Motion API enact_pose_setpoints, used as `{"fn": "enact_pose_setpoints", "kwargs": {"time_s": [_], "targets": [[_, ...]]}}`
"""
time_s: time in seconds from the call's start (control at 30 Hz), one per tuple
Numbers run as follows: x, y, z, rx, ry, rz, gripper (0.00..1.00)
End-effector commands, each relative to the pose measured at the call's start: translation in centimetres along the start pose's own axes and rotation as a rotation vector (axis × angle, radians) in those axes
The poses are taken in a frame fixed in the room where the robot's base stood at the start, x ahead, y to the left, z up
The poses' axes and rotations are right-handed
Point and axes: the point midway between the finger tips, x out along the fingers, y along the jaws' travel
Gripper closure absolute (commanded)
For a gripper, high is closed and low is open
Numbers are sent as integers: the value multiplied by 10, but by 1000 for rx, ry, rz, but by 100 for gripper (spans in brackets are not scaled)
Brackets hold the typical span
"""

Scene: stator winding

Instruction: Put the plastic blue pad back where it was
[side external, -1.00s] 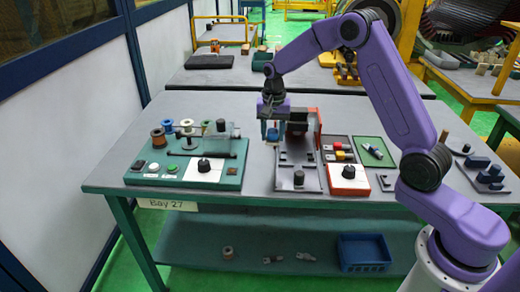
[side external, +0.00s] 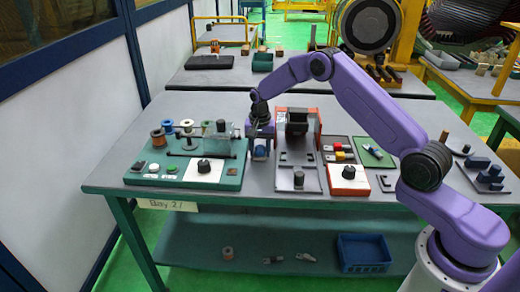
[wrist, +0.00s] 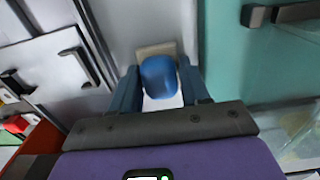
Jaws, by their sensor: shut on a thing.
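The blue pad (wrist: 159,76) shows in the wrist view as a rounded blue piece between the two fingers. My gripper (wrist: 160,84) is shut on it. A pale beige, flat edge (wrist: 155,49) shows just behind the pad; I cannot tell whether it is part of the pad. In the side view my gripper (side external: 261,150) is low over the grey tabletop, in the gap between the green winding board and the grey fixture plate. The pad is small and mostly hidden by the fingers there. I cannot tell whether it touches the table.
The green board (side external: 150,172) with spools and a clear guard stands left of my gripper. The grey fixture plate (side external: 298,172) with a dark block lies to its right, then a red control box (side external: 348,185) and a parts tray (side external: 340,143). The strip between board and plate is narrow.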

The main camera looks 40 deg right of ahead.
Motion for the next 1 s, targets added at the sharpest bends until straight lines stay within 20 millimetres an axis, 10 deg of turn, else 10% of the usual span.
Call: {"fn": "enact_pose_setpoints", "kwargs": {"time_s": [0.37, 0.4, 1.0], "targets": [[3, 0, 0, 1, 1, -1, 83], [3, 0, 0, 1, 2, -2, 44], [-31, -1, -1, 1, 4, -4, 44]]}}
